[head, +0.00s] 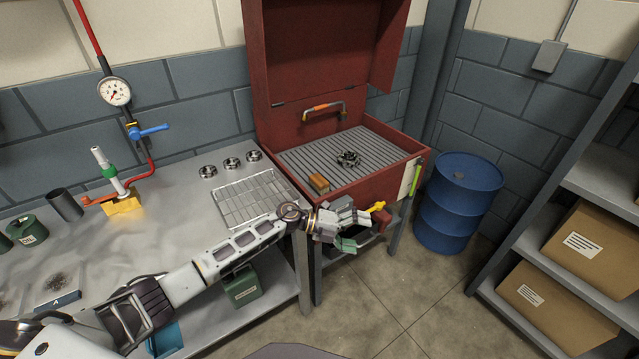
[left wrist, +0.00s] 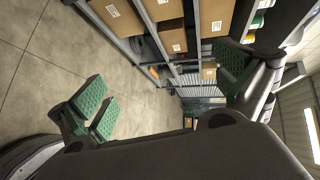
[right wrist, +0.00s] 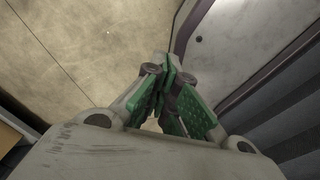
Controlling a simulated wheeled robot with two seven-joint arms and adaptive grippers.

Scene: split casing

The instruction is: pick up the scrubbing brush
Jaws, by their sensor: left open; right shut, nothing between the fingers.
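The scrubbing brush (head: 318,183), a small block with a tan-brown top, lies on the ribbed floor of the open red parts washer (head: 272,178), near its front left corner. My left gripper (head: 358,229) is open and empty. In the head view it appears in front of the washer, below and right of the brush, and apart from it. In the left wrist view its green-padded fingers (left wrist: 168,88) are spread wide, with floor and shelves beyond. My right gripper (right wrist: 172,100) is shut and empty over bare floor, outside the head view. The brush shows in neither wrist view.
A dark gear-like part (head: 348,159) lies in the washer, right of the brush. The washer's front wall stands between my left gripper and the brush. A wire rack (head: 250,198) and three metal rings lie on the bench. A blue drum (head: 458,203) stands right.

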